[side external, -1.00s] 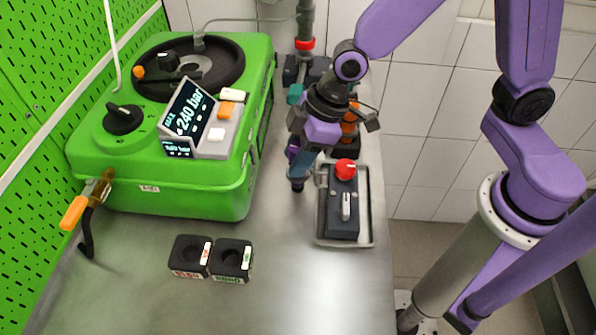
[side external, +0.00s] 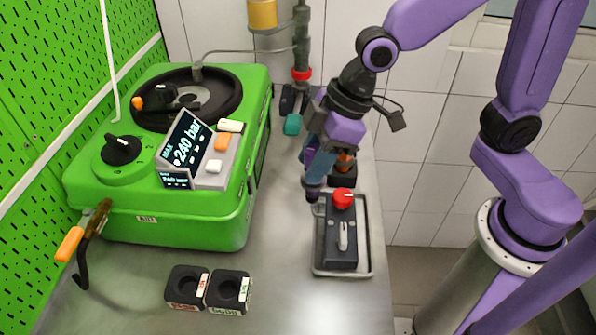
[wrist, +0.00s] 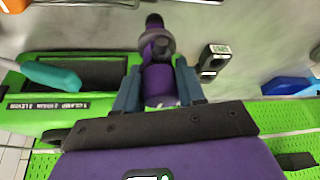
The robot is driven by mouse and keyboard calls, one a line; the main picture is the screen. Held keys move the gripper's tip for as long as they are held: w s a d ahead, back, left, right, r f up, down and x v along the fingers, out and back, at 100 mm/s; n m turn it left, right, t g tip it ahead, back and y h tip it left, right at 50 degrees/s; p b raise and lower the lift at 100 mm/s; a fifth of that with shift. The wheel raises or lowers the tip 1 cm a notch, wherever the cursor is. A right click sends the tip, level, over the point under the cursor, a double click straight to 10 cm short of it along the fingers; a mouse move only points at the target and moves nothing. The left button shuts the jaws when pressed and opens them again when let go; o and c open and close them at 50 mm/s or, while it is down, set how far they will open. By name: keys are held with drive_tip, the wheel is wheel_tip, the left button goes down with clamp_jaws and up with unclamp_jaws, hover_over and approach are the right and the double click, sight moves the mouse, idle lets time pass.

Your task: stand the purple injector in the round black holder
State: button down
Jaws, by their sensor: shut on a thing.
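My gripper (side external: 316,172) is shut on the purple injector (wrist: 160,82), holding it above the bench just behind the grey tray in the side view. In the wrist view the injector shows a purple body, a grey collar and a dark tip, between the two teal fingers. In the side view it is mostly hidden by the fingers, and its dark lower end points down. A black base (side external: 343,179) with an orange part stands just behind the gripper, partly hidden. I cannot tell whether this is the round holder. The injector appears apart from it.
A grey tray (side external: 367,269) holds a dark control box with a red knob. Two black blocks with round wells, red-labelled (side external: 175,288) and green-labelled (side external: 219,300), stand at the front. The green pump tester (side external: 160,228) fills the left. Bare metal bench lies between.

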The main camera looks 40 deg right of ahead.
drive_tip(key=s+d+r, duration=0.6)
drive_tip(key=s, duration=0.2)
drive_tip(key=shift+s, duration=0.35)
drive_tip(key=w+a+r+m+t+h, duration=0.1)
drive_tip(key=w+a+r+m, duration=0.3)
drive_tip(key=w, duration=0.5)
drive_tip(key=w+a+r+m+h, duration=0.1)
drive_tip(key=w+r+m, duration=0.1)
drive_tip(key=w+r, duration=0.5)
drive_tip(key=w+a+r+m+t+h, duration=0.1)
drive_tip(key=w+a+r+m, duration=0.25)
drive_tip(key=w, duration=0.65)
drive_tip(key=w+a+f, duration=0.2)
drive_tip(key=w+f, duration=0.4)
drive_tip(key=w+a+f, duration=0.3)
drive_tip(key=w+f, duration=0.3)
drive_tip(key=shift+a+f, duration=0.2)
drive_tip(key=shift+a, duration=0.05)
drive_tip(key=shift+f+n, duration=0.25)
drive_tip(key=shift+f, duration=0.05)
